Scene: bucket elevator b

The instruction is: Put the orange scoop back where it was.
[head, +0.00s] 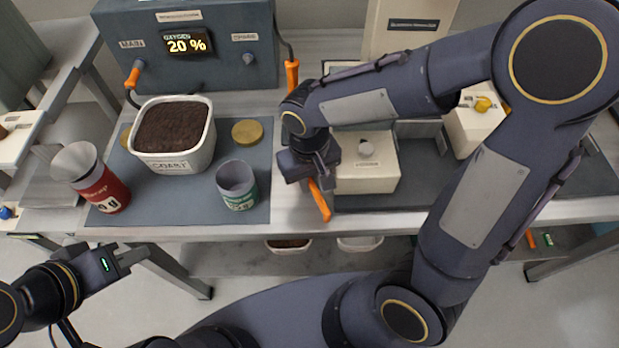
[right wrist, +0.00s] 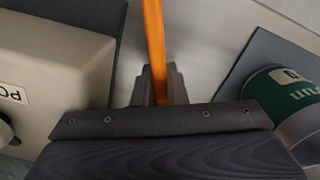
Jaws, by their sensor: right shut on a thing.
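The orange scoop (head: 321,204) shows as a slim orange bar below my right gripper (head: 312,180), over the pale table strip between the left mat and the white box. In the right wrist view the orange bar (right wrist: 153,40) runs between the two fingers of the right gripper (right wrist: 160,88), which is shut on it. The scoop's bowl cannot be made out, and I cannot tell whether the scoop touches the table. My left gripper (head: 118,260) is low at the left, in front of the table and away from the scoop; its jaw gap is not clear.
On the left mat (head: 150,210) stand a white tub of dark soil (head: 180,160), a red-and-grey cup (head: 100,188) and a green-and-grey cup (head: 237,188). A white box (head: 370,178) is just right of the scoop. A grey oxygen panel (head: 190,65) stands behind.

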